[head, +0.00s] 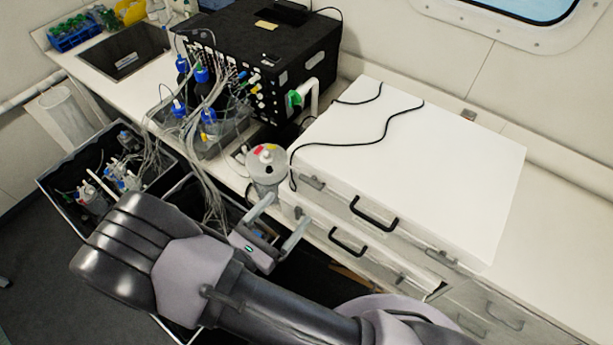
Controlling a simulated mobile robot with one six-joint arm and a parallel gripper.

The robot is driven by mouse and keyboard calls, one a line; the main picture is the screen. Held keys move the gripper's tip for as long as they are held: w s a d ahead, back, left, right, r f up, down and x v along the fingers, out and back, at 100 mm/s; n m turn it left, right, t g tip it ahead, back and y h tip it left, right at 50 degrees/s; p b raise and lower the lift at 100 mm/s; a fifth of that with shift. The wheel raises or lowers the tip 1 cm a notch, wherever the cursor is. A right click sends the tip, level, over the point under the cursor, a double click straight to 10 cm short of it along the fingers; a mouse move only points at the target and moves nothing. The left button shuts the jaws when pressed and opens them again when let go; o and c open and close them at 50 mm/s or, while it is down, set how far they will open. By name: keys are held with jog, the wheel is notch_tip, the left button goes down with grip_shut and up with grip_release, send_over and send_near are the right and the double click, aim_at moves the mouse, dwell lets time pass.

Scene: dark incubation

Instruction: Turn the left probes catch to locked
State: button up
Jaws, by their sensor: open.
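A large white case (410,165) lies on the counter with a black handle (375,215) on its front. A small metal catch (312,183) is on the case front left of the handle, and another catch (441,258) is to the right.
A lidded grey canister (265,165) stands just beyond my gripper. A black instrument box (255,60) with tubes and blue-capped bottles (202,75) is behind it. An open dark bin (60,185) is at left. Black cables (385,130) lie over the case. The right counter is clear.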

aim_at(309, 183)
jog(key=p+x, duration=0.1)
jog(key=x, duration=0.8)
jog(key=shift+w+d, duration=0.1)
jog(key=shift+w, duration=0.15)
jog(key=shift+s, duration=0.1)
jog(key=shift+c, duration=0.3)
jog(key=c, duration=1.3)
